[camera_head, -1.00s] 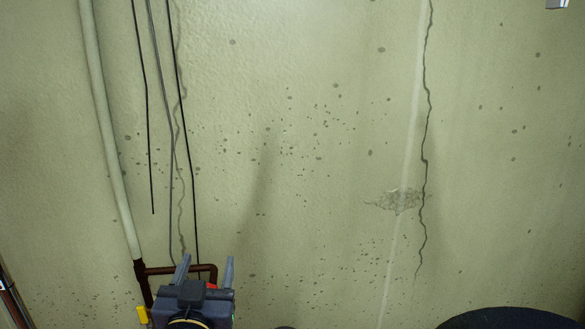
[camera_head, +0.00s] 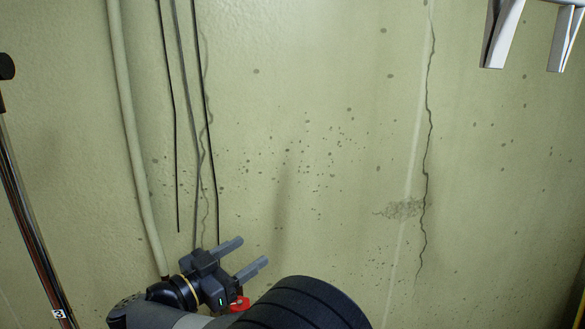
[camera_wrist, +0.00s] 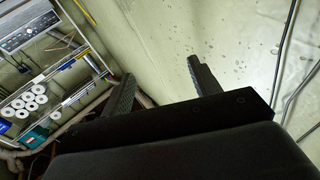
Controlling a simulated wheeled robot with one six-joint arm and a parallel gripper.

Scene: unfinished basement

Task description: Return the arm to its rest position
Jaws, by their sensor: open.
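My gripper (camera_head: 248,257) is at the lower left of the head view, in front of the pale wall. Its two grey fingers are apart, point up and to the right, and hold nothing between them. Dark arm links of mine fill the bottom of the view beside it. In the wrist view my gripper (camera_wrist: 160,82) shows two dark fingers spread wide, with wall and pipework behind them.
A cracked, spotted wall (camera_head: 320,120) fills the head view. A pale pipe (camera_head: 130,140) and dark cables (camera_head: 175,110) run down its left side. A red valve handle (camera_head: 239,304) is close behind my gripper. A shelf with white rolls (camera_wrist: 30,100) stands left in the wrist view.

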